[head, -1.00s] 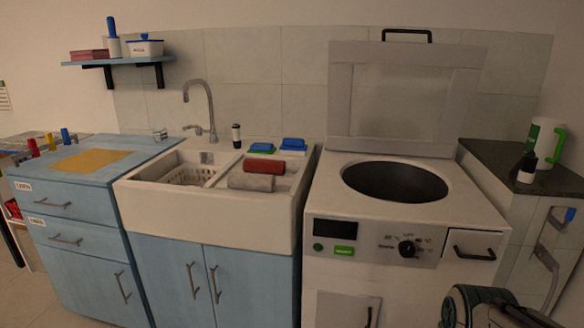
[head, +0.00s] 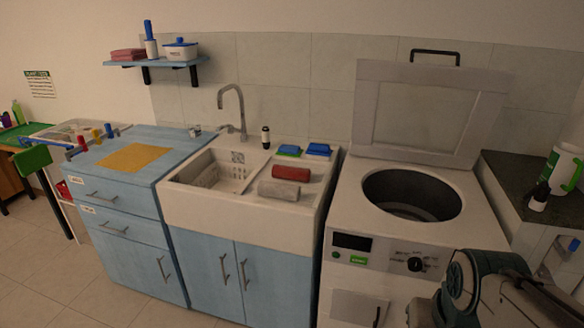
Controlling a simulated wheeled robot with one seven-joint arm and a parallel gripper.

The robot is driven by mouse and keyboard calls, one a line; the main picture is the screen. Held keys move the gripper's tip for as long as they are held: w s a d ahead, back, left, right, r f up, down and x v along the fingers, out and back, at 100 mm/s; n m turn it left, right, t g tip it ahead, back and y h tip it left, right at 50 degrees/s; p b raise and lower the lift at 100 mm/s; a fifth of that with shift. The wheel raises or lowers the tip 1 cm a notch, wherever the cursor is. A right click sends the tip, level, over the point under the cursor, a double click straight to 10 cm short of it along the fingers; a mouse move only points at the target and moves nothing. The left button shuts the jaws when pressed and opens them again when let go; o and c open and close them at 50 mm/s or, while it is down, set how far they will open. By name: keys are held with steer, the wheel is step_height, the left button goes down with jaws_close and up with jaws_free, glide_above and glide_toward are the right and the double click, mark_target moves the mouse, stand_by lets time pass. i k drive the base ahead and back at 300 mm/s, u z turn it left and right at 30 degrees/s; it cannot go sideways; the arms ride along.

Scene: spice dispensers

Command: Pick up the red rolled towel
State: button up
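The red rolled towel (head: 290,173) lies on the flat right-hand part of the white sink unit (head: 240,211). A grey rolled towel (head: 279,190) lies just in front of it, close beside it. Part of my arm shows at the lower right of the head view, in front of the washer. My gripper's fingers are not in view. Nothing touches the red towel from my side.
Behind the towels are blue and green items (head: 318,149) and a small dark bottle (head: 265,137). The tap (head: 233,108) rises behind the basin. Right of the sink stands a top-loading washer (head: 410,235) with its lid (head: 428,112) raised. Floor (head: 75,285) is clear at left.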

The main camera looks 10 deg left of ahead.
mark_target(279, 172)
steer(key=u, duration=2.15)
steer(key=i, duration=2.45)
steer(key=z, duration=2.95)
steer(key=i, duration=0.5)
steer(key=u, duration=0.05)
